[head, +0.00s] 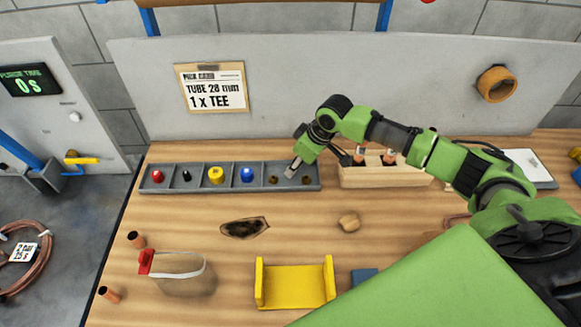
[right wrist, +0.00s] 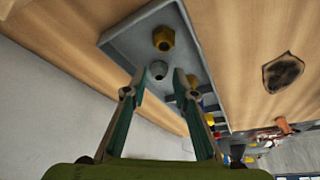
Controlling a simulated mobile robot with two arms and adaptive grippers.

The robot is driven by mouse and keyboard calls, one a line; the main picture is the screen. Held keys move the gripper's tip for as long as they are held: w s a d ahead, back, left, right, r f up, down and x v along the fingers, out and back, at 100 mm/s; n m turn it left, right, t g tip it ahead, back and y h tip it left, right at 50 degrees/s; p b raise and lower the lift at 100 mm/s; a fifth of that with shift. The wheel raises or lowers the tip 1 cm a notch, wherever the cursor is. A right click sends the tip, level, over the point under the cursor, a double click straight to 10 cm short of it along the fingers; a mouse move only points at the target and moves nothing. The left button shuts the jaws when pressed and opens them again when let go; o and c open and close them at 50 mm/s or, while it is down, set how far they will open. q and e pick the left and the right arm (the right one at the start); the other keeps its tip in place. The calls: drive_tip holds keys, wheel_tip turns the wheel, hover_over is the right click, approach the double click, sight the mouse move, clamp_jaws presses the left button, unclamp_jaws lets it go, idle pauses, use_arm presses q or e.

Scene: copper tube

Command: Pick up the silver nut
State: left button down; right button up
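The silver nut (right wrist: 159,69) sits in the grey compartment tray (right wrist: 130,42), seen in the right wrist view. My right gripper (right wrist: 158,84) is open, with its two fingers apart and the nut showing between and just beyond the tips. I cannot tell whether either finger touches it. A brass-coloured nut (right wrist: 163,38) sits in the tray beside the silver nut. In the head view my right gripper (head: 291,171) is over the right part of the tray (head: 165,187) and hides the silver nut. My left gripper is not in view.
The tray also holds a red piece (head: 157,175), a black piece (head: 186,175), a yellow piece (head: 216,175) and a blue piece (head: 247,174). A yellow holder (head: 295,287) is at the front.

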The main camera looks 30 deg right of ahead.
drive_tip(key=shift+x, duration=0.8)
clamp_jaws()
drive_tip(key=shift+r, duration=0.1)
